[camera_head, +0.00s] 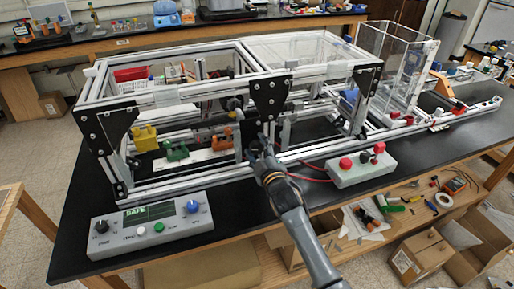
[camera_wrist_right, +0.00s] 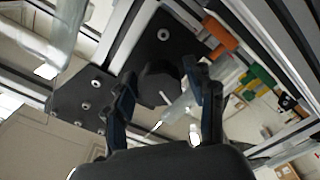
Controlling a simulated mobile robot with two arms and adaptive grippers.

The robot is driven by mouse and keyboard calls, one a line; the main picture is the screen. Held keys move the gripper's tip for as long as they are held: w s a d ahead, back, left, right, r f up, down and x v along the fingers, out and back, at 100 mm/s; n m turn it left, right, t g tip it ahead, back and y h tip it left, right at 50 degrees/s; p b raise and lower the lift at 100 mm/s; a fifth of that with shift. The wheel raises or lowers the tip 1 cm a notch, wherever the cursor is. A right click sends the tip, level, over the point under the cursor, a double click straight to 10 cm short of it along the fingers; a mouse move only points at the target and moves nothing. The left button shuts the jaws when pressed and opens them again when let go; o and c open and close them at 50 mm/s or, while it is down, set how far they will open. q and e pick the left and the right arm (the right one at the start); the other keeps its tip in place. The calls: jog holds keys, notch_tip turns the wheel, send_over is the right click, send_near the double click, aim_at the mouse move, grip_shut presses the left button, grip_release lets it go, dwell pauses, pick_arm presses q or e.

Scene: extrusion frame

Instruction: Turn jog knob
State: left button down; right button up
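A dark round knob (camera_wrist_right: 158,82) with a short white mark sits by a black corner plate (camera_wrist_right: 158,42) of the metal frame. My right gripper (camera_wrist_right: 165,78) is open, with one finger on each side of the knob. I cannot tell whether the fingertips touch it. In the head view, my right gripper (camera_head: 260,146) is at the front of the extrusion frame (camera_head: 210,180), near its middle, and I cannot make out the knob there. My left gripper is not in view.
A grey console (camera_head: 152,222) with knobs and a display lies at the front left. A box with red buttons (camera_head: 361,167) stands right of my arm, with red wires near it. Yellow (camera_head: 146,138) and green (camera_head: 177,152) blocks sit inside the frame. Loose tools lie front right.

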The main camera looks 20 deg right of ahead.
jog(key=c, duration=0.8)
jog(key=shift+m, duration=0.4)
jog(key=m+p, duration=0.1)
jog(key=m, duration=0.4)
jog(key=shift+m, duration=0.3)
jog(key=m, duration=0.3)
jog(key=shift+m, duration=0.3)
jog(key=shift+m+p, duration=0.35)
jog(key=shift+m, duration=1.15)
jog(key=o, duration=1.2)
